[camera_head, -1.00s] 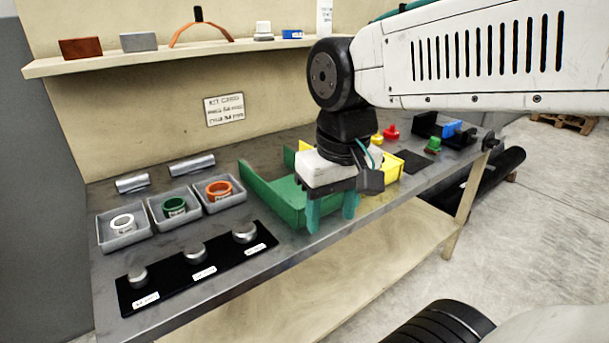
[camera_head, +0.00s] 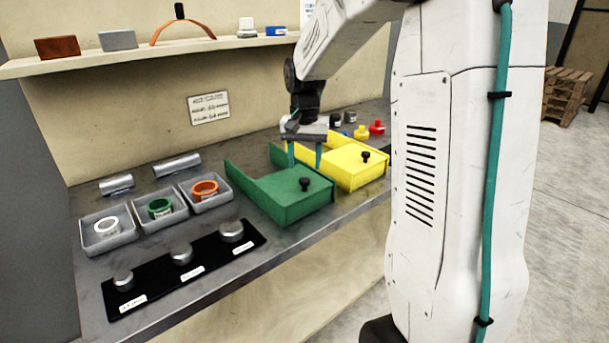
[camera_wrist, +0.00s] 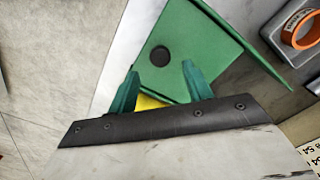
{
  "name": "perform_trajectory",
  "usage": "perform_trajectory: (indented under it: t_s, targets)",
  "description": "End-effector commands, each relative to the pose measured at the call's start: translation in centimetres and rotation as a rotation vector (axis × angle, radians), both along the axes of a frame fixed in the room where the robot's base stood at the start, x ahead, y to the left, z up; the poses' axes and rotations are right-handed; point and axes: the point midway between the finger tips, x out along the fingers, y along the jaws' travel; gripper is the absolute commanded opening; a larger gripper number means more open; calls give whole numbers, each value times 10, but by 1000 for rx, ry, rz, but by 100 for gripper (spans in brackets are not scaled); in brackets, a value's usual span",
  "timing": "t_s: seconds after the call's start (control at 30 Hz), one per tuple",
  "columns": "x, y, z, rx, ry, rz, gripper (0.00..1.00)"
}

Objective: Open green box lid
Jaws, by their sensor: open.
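The green box (camera_head: 285,190) stands on the bench in the head view, with a flat green lid and a black knob (camera_head: 305,184) near its front right corner. In the wrist view the green lid (camera_wrist: 190,40) fills the upper middle, with the round dark knob (camera_wrist: 160,55) just beyond the fingertips. My gripper (camera_head: 305,160) is behind the box in the head view, fingers pointing down. In the wrist view my gripper (camera_wrist: 165,85) has its two teal fingers apart with nothing between them. Whether the fingertips touch the lid cannot be told.
A yellow box (camera_head: 350,165) with a black knob stands right beside the green one. Grey trays (camera_head: 108,245) with coloured rings and a black strip (camera_head: 150,285) with metal knobs lie to the left. A shelf (camera_head: 130,60) runs along the wall above.

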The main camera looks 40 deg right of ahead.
Motion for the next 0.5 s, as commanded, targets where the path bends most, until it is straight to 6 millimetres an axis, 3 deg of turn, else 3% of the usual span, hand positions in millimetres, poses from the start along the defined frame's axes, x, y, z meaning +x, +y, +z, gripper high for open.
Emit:
perform_trajectory:
  t_s: [0.2,0.5]
  targets:
    - [-1,1,-35,1,4,1,50]
    - [0,1,-49,1,1,2,50]
